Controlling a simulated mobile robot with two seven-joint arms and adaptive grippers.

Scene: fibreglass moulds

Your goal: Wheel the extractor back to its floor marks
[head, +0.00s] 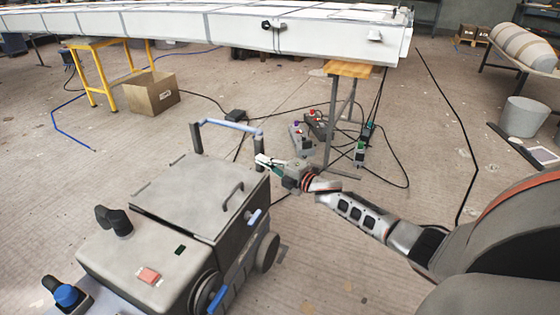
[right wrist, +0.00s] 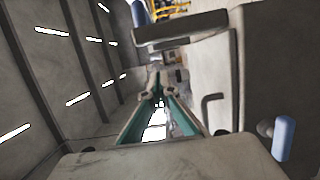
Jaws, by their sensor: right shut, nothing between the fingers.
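The extractor (head: 195,200) is a boxy grey wheeled machine in the lower left of the head view. It has a hinged-looking lid, a red button, a wheel on its near right side and a raised push handle (head: 232,126) with a blue grip bar. My right gripper (head: 262,160) is shut and empty, beside the handle's right post; I cannot tell whether it touches. In the right wrist view its teal-lined fingers (right wrist: 158,95) meet, with grey surfaces around them. A bent blue line (head: 68,132) lies on the floor at left; I cannot tell whether it is a floor mark.
A long white mould (head: 230,28) on supports crosses the back. A cardboard box (head: 151,94) and yellow trestle (head: 92,75) stand left. Tools and black cables lie around the wooden-topped stand (head: 347,69). A grey bucket (head: 522,117) stands right. Floor between cables and bucket is fairly clear.

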